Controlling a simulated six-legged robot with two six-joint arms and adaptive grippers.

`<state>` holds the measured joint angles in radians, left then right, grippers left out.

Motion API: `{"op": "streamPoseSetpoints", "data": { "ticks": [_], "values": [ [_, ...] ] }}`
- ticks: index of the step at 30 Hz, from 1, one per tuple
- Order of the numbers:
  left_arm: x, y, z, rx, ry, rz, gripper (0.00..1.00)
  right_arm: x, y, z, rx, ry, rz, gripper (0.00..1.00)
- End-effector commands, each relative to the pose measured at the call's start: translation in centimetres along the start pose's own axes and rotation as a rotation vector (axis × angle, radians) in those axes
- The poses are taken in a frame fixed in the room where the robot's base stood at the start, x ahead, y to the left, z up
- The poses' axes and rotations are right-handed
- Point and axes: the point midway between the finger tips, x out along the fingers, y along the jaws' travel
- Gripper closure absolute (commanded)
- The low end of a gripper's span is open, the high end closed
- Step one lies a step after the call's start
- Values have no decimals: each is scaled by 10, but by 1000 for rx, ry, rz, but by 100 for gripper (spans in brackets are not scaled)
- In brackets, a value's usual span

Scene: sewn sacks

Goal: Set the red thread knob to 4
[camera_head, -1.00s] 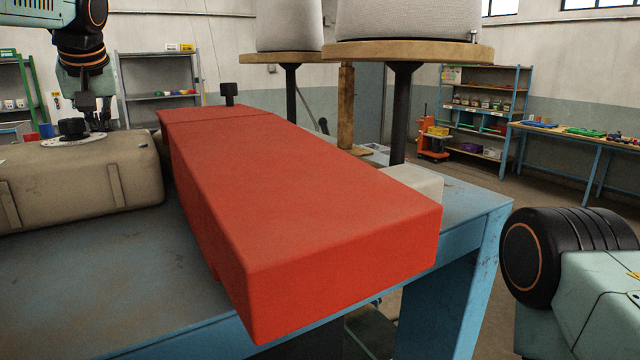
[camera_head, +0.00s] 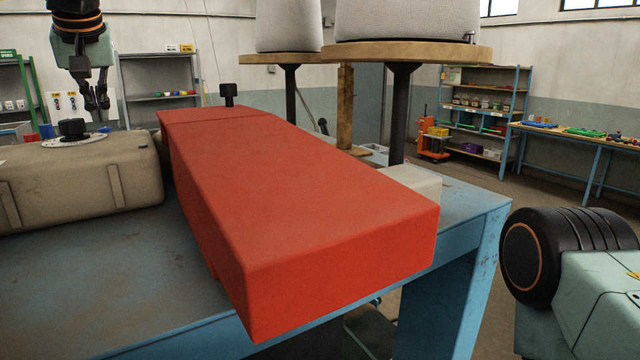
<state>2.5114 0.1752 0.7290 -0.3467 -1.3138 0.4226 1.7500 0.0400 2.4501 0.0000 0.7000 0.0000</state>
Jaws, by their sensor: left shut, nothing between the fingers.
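A long red machine body (camera_head: 310,200) lies across the table, with a small black knob (camera_head: 227,93) standing at its far end. A beige rounded machine body (camera_head: 80,180) is at the left. On top of it is a black knob (camera_head: 73,128) on a pale round dial plate (camera_head: 90,139). The dial marks are too small to read, and no red knob can be made out. My left gripper (camera_head: 97,106) points down with its fingers together and empty. It hangs above and slightly right of the dial knob in the picture, apart from it. My right gripper is out of view.
The blue table (camera_head: 110,270) has bare room at the front left. A pale block (camera_head: 415,182) sits behind the red body. Large thread cones (camera_head: 405,20) stand on round wooden plates on black posts beyond. Shelves (camera_head: 485,110) and a bench line the back right.

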Motion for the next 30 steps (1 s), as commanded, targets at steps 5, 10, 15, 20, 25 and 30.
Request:
{"op": "streamPoseSetpoints", "data": {
  "ticks": [5,10,15,20,25,30],
  "values": [
    [-11,0,-7,0,0,0,100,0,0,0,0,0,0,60],
    [-13,0,-7,1,-3,0,100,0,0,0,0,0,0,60],
    [-13,-1,-8,0,-1,0,100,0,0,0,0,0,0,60],
    [-17,-19,-15,-3,0,1,100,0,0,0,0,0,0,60],
    [-15,-23,-14,1,-3,-1,100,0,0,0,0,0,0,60],
    [-4,-23,-8,1,-5,0,100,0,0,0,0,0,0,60]
  ]
}}
